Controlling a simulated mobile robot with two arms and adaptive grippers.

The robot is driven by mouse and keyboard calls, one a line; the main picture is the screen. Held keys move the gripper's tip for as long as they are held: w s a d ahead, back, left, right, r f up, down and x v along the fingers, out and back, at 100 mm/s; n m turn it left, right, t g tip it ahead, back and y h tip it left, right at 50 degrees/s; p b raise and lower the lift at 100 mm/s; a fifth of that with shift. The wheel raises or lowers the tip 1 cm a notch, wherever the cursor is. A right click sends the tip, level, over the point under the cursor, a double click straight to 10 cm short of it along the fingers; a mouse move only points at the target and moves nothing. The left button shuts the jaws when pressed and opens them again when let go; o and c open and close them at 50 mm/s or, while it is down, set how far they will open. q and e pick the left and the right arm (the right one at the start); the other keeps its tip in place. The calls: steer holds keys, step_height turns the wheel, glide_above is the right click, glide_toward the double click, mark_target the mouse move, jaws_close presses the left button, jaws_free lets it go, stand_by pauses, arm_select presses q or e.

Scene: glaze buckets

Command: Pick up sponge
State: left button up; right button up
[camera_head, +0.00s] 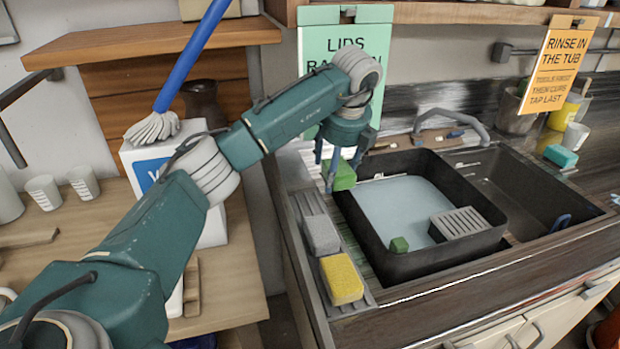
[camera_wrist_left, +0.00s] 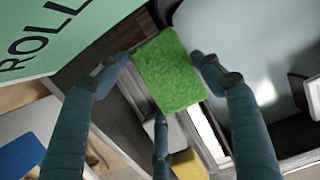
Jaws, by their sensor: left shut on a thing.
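My left gripper (camera_head: 336,168) is shut on a green sponge (camera_head: 345,177) at the left rim of the black tub, near its far corner. In the left wrist view the green sponge (camera_wrist_left: 168,72) sits between the fingers (camera_wrist_left: 163,68), with its rough green face showing. I cannot tell exactly how high it is above the tray. A grey sponge (camera_head: 321,235) and a yellow sponge (camera_head: 342,279) lie on the narrow tray (camera_head: 354,248) left of the tub. A teal sponge (camera_head: 561,156) is on the right counter. My right gripper is in neither view.
The black tub (camera_head: 425,262) holds pale water (camera_head: 395,205), a grey ribbed block (camera_head: 460,223) and a small green cube (camera_head: 399,245). A tap (camera_head: 455,122) stands behind it. A green sign (camera_head: 345,45) hangs close behind my left arm. A blue-handled mop (camera_head: 190,58) stands left.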

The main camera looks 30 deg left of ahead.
arm_select(q)
steer(key=w+d, duration=0.8)
steer(key=shift+w+d+b, duration=0.15)
steer(key=shift+d+b, duration=0.15)
steer(key=shift+b, duration=0.15)
steer(key=shift+o, duration=0.2)
